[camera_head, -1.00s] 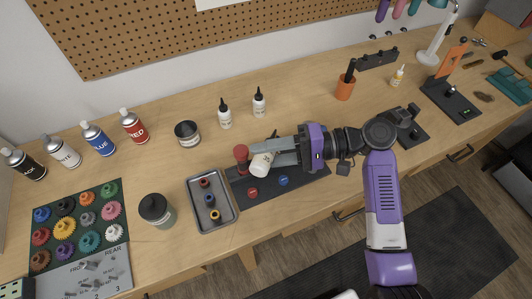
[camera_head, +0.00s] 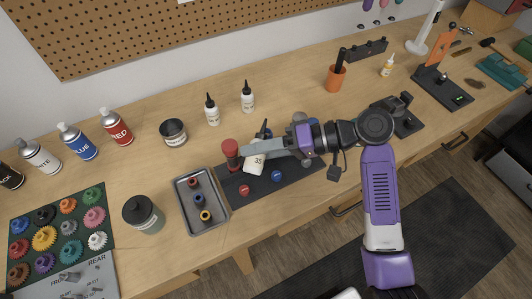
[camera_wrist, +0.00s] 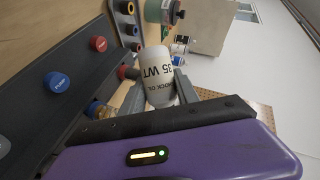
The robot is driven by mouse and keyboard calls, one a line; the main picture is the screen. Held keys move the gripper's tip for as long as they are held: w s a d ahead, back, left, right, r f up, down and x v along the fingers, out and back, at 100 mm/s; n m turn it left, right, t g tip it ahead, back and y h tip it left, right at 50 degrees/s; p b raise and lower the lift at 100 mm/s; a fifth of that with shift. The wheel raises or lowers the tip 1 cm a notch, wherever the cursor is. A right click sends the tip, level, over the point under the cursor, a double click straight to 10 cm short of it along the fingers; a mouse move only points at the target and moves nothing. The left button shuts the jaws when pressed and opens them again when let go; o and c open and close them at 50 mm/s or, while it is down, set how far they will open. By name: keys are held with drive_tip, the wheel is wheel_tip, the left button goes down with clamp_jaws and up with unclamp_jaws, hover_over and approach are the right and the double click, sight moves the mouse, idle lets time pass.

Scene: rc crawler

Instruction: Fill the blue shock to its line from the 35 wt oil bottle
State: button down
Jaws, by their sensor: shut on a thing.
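My gripper (camera_head: 262,152) is shut on a white bottle (camera_head: 254,164), held above the left part of a black stand (camera_head: 238,190). The bottle looks tilted. A red-topped cylinder (camera_head: 231,150) stands on the stand just left of the bottle. A blue knob (camera_head: 277,176) and a red knob (camera_head: 244,190) are on the stand's front.
Two white bottles with black nozzles (camera_head: 212,110) (camera_head: 247,97) stand behind. A grey tray (camera_head: 217,222) with small coloured rings is left of the stand. A dark jar (camera_head: 173,132) and a grey-green jar (camera_head: 143,214) stand further left.

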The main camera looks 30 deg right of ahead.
sight(266, 137)
drive_tip(key=shift+d+n, duration=0.1)
drive_tip(key=shift+n, duration=0.2)
drive_tip(key=n+h+b, duration=0.1)
drive_tip(key=w+d+n+t+b, duration=0.1)
drive_tip(key=b, duration=0.1)
drive_tip(key=shift+w+d+r+n+t+h, duration=0.15)
drive_tip(key=shift+w+r+n+t+h, duration=0.15)
drive_tip(key=shift+r+h, duration=0.1)
drive_tip(key=shift+w+d+r+n+t+h+b, duration=0.35)
drive_tip(key=shift+r+n+h, duration=0.15)
drive_tip(key=shift+n, duration=0.2)
drive_tip(key=shift+s+a, duration=0.1)
drive_tip(key=shift+s, duration=0.05)
